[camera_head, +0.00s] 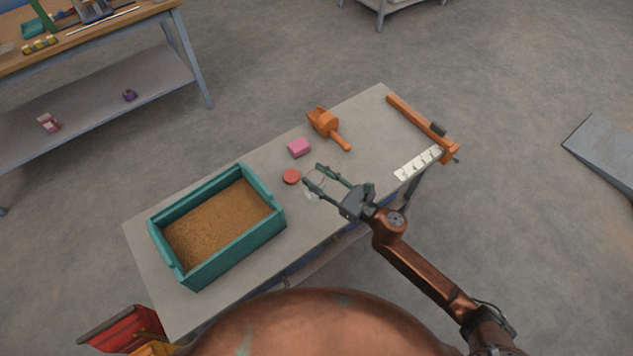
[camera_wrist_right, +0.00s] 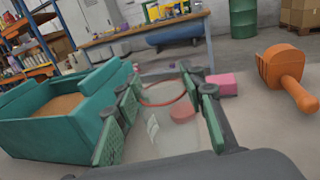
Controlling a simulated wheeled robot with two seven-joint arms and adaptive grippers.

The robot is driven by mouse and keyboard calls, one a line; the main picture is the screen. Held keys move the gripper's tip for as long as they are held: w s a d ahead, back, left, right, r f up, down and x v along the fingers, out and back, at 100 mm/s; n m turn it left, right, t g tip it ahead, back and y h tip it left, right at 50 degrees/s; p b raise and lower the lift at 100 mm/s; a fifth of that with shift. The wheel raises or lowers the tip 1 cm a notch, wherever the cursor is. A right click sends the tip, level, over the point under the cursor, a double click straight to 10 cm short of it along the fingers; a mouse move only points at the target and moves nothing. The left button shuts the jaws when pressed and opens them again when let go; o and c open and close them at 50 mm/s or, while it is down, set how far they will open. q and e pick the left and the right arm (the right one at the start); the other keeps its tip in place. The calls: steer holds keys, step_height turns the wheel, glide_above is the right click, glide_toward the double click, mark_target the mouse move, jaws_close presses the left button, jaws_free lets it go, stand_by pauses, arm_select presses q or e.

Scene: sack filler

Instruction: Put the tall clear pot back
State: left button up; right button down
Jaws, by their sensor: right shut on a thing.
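The tall clear pot (camera_wrist_right: 165,125) is between the fingers of my right gripper in the right wrist view. It is see-through, with a thin reddish rim and a pale label patch. In the head view the pot (camera_head: 314,188) shows only faintly between the fingertips. My right gripper (camera_head: 313,176) is shut on it, over the near side of the grey table (camera_head: 375,108). Whether the pot touches the table I cannot tell. A round red lid-like disc (camera_head: 291,176) lies just left of the gripper. My left gripper is not in view.
A teal crate (camera_head: 277,196) of brown grain stands left on the table. A pink block (camera_head: 299,147), an orange scoop (camera_head: 326,126), an orange bar tool (camera_head: 420,125) and a white marked strip (camera_head: 418,163) lie behind and right. Bare table shows between them.

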mark_target(324, 187)
steer(key=shift+w+f, duration=0.45)
steer(key=shift+f, duration=0.1)
step_height(324, 187, down, 3)
steer(key=shift+w+f+b, duration=0.15)
steer(key=shift+f+b, duration=0.05)
steer(key=shift+b, duration=0.45)
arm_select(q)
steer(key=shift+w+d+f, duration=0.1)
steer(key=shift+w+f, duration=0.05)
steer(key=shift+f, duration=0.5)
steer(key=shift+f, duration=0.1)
arm_select(e)
steer(key=c, duration=1.7)
jaws_free()
steer(key=shift+f, duration=0.15)
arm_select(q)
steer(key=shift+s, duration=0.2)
arm_select(e)
steer(key=o, duration=0.5)
steer(key=shift+c, duration=0.2)
steer(key=shift+r, duration=0.2)
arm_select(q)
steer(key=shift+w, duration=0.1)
arm_select(e)
steer(key=v, duration=1.2)
